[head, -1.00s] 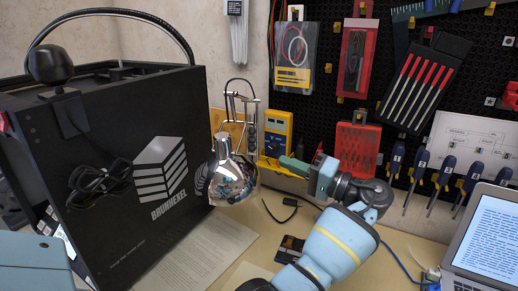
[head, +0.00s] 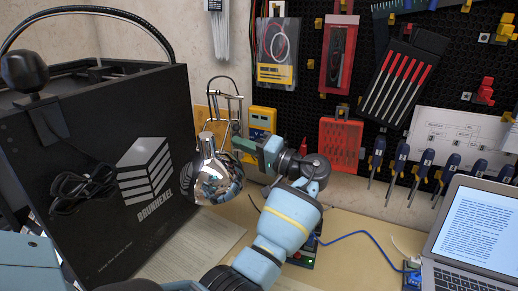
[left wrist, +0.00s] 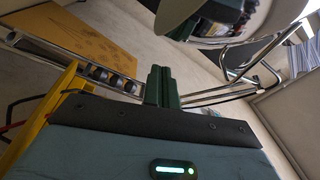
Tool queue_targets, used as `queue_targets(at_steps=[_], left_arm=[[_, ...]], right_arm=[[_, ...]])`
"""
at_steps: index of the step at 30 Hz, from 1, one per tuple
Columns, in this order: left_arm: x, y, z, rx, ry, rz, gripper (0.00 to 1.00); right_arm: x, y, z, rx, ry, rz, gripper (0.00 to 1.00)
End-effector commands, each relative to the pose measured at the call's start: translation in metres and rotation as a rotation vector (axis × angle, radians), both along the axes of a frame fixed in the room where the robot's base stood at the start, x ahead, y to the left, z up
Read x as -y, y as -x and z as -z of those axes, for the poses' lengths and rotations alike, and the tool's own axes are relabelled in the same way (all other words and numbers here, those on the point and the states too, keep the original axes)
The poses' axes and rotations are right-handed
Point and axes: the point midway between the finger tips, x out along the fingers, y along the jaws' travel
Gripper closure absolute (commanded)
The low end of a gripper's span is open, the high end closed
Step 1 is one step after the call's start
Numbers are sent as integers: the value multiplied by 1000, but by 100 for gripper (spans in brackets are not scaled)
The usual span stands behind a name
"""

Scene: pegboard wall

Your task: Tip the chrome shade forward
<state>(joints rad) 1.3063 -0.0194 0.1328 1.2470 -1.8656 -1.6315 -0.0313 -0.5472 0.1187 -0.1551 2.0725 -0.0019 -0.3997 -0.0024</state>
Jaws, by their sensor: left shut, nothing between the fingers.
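The chrome shade (head: 218,178) is a round, mirror-like lamp head hanging from a thin chrome rod stand (head: 228,100) in the middle left of the head view. My left gripper (head: 240,144) is just right of the stand's rods, above and behind the shade, with its green fingers shut and empty. I cannot tell whether the fingertips touch the lamp. In the left wrist view the two dark green fingers (left wrist: 161,88) are side by side, close to the chrome rods (left wrist: 225,93). A curved shiny surface fills the upper right there. My right gripper is not in view.
A large black Brunhexel case (head: 120,190) stands left of the lamp. A yellow multimeter (head: 262,120) is behind my gripper. A laptop (head: 475,235) and a blue cable are at the right. Tools hang on the black pegboard (head: 390,75). Papers lie on the desk in front.

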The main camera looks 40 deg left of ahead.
Motion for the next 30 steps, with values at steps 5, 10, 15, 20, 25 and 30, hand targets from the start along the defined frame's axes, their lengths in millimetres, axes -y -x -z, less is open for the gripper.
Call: queue_targets(at_steps=[5, 10, 15, 20, 25, 30], left_arm=[[4, 17, 7, 0, 0, 2, 100], [11, 28, 13, 0, -1, 2, 100], [14, 32, 15, 0, 0, 1, 100], [14, 32, 16, 0, 0, 1, 100], [14, 32, 16, 0, 0, 1, 100], [11, 33, 16, -8, 4, 1, 100]], right_arm=[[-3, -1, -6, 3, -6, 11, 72], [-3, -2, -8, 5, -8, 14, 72], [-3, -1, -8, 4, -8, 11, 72], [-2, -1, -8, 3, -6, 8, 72], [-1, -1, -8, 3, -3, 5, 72], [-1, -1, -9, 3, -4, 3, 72]])
